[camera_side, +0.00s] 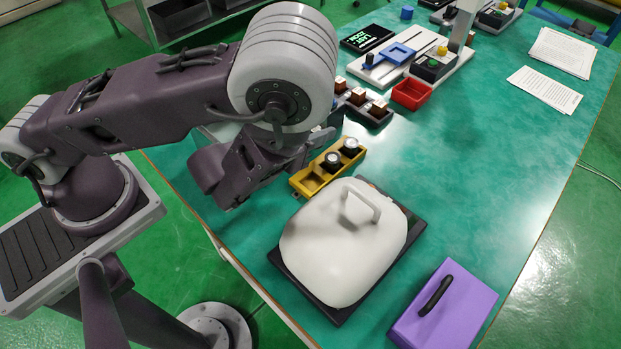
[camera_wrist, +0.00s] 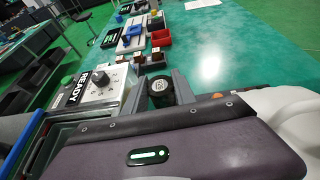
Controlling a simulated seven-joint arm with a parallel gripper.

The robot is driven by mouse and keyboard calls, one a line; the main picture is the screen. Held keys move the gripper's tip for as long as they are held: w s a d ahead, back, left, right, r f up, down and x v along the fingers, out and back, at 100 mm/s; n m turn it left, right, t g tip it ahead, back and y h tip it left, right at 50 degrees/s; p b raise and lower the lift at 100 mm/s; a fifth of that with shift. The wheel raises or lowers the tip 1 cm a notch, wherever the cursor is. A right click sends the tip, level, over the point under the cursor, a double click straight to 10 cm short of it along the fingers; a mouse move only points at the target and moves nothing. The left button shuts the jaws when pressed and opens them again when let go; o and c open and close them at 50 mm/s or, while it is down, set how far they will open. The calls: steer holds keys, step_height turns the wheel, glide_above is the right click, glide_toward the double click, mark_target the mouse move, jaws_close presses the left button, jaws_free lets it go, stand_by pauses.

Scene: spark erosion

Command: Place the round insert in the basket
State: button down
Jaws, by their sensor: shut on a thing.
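In the wrist view my gripper (camera_wrist: 160,88) is shut on a dark round insert with a pale marked top (camera_wrist: 157,85), held upright between the two fingers. In the side view my wrist hides the fingertips and the held insert. A yellow tray (camera_side: 303,187) stands just right of my wrist in the side view. It holds two dark round inserts with pale tops, (camera_side: 333,160) and (camera_side: 350,146), and its nearest compartment is empty. I cannot make out a basket for certain in either view.
A control box marked READY (camera_wrist: 93,92) is left of my gripper. A white domed cover with a handle (camera_side: 330,255) sits on a dark tray. A purple box (camera_side: 465,310) is at the front right.

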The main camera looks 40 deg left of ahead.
steer(key=shift+s+d+f+m+h, duration=0.2)
steer(key=shift+s+f, duration=0.15)
steer(key=shift+f, duration=0.3)
steer(key=shift+s+d+f+m+h, duration=0.1)
steer(key=shift+s+f+h, duration=0.15)
steer(key=shift+f, duration=0.35)
step_height(320, 180, down, 10)
steer(key=shift+r, duration=0.2)
steer(key=shift+f, duration=0.15)
steer(key=c, duration=1)
jaws_free()
steer(key=shift+o, duration=0.4)
steer(key=v, duration=0.7)
steer(key=shift+s+d, duration=0.1)
steer(key=shift+d, duration=0.05)
